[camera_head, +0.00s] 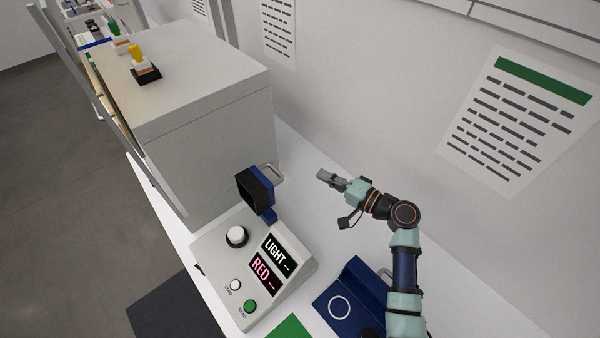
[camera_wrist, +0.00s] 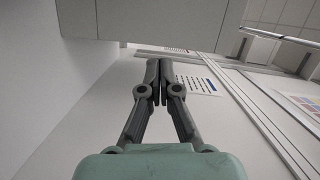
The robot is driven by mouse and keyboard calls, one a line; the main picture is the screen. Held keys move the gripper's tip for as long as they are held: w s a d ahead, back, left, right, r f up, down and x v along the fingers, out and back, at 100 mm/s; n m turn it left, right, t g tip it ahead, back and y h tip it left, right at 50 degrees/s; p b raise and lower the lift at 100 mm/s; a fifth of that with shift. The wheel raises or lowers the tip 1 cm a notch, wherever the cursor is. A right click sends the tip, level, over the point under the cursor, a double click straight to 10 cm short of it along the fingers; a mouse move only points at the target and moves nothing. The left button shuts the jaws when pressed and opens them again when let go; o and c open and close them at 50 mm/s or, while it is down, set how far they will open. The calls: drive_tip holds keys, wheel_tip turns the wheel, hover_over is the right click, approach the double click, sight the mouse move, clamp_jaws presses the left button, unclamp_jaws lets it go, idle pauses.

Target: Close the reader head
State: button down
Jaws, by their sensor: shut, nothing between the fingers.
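The reader head (camera_head: 257,189) is a dark blue, box-like hood with a grey metal handle (camera_head: 272,172). It is raised and tilted open at the back of the white reader console (camera_head: 228,268). The console has a white round knob (camera_head: 236,236), two displays reading "LIGHT" and "RED", and a white and a green button. My gripper (camera_head: 322,175) is to the right of the reader head, apart from it, pointing left toward the handle. In the wrist view my gripper's fingers (camera_wrist: 158,65) are together and hold nothing. The reader head is not recognisable in the wrist view.
A large grey cabinet (camera_head: 205,130) stands behind and left of the console, with a yellow-topped jar (camera_head: 136,53) on top. A blue device (camera_head: 352,290) with a white ring and a green mat (camera_head: 288,329) are at the front. The wall is close behind my arm.

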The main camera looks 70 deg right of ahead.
drive_tip(key=w+a+p, duration=0.1)
drive_tip(key=w+p, duration=0.1)
drive_tip(key=w, duration=0.9)
drive_tip(key=shift+f, duration=0.45)
drive_tip(key=shift+r, duration=0.1)
